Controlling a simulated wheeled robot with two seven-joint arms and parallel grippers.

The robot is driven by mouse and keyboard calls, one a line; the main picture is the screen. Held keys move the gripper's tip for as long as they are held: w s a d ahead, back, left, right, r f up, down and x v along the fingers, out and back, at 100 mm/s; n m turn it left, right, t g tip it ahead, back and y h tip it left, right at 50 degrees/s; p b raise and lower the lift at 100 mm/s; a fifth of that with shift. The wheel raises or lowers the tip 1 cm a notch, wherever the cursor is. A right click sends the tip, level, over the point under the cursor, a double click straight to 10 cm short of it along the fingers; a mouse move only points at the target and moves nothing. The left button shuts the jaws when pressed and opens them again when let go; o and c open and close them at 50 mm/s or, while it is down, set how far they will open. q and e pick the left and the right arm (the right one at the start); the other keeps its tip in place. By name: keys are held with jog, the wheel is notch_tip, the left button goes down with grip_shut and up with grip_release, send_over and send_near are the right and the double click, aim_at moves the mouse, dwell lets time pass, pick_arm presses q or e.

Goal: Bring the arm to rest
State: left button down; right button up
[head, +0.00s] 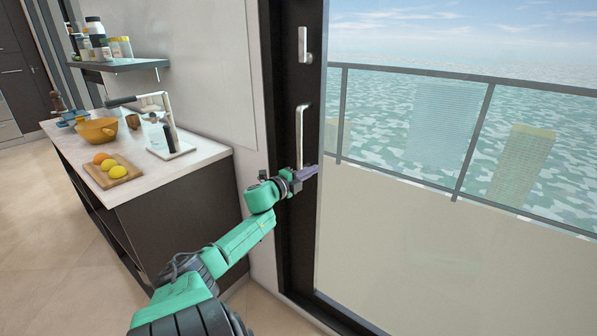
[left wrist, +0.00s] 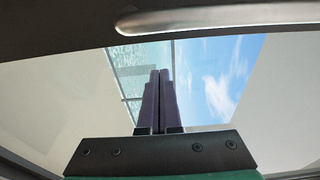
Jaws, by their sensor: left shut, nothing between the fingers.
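My green left arm reaches forward from the bottom of the head view. Its left gripper (head: 309,172) is shut and empty, with purple fingers pointing right. In the head view it is in front of the dark door frame, near the lower end of the silver door handle (head: 300,135). The left wrist view shows the two purple fingers (left wrist: 158,90) side by side, with the handle (left wrist: 220,18) above them. I cannot tell whether the fingers touch the handle. My right gripper is not in view.
A counter (head: 190,158) at the left holds an orange bowl (head: 97,130), a board (head: 113,178) with fruit and a faucet-like stand. A shelf (head: 120,65) with jars hangs above. A glass door and railing (head: 420,75) are at the right. Floor is clear at lower left.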

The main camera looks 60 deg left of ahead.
pick_arm(q)
jog(key=s+d+p, duration=0.1)
jog(key=s, duration=0.8)
jog(key=shift+s, duration=0.15)
jog(key=shift+f, duration=0.15)
jog(key=s+d+f+n+g+p, duration=0.1)
jog(key=s+d+f+n+g, duration=0.2)
jog(key=f, duration=0.8)
jog(key=s+d+f+n+g+y+p, duration=0.1)
jog(key=s+f+n+g, duration=0.3)
jog(key=f, duration=0.7)
jog(key=s+d+f+n+g+p, duration=0.1)
jog(key=s+d+f+n+g, duration=0.3)
jog(key=f, duration=0.7)
jog(key=s+d+f+g+h+p, duration=0.1)
jog(key=s+d+f+g, duration=0.1)
jog(key=s+d+f, duration=0.4)
jog(key=s+d+f+n+g+h, duration=0.1)
jog(key=s+d+f, duration=0.5)
jog(key=d, duration=0.6)
jog(key=s+d+f+n+g+h+p, duration=0.1)
jog(key=s+d+f+g+h, duration=0.1)
jog(key=s+d+f, duration=0.4)
jog(key=s+d, duration=0.2)
jog(key=d, duration=0.1)
jog(key=shift+d+f+g+p, duration=0.2)
jog(key=shift+d+g+p, duration=0.05)
jog(key=shift+g+p, duration=0.1)
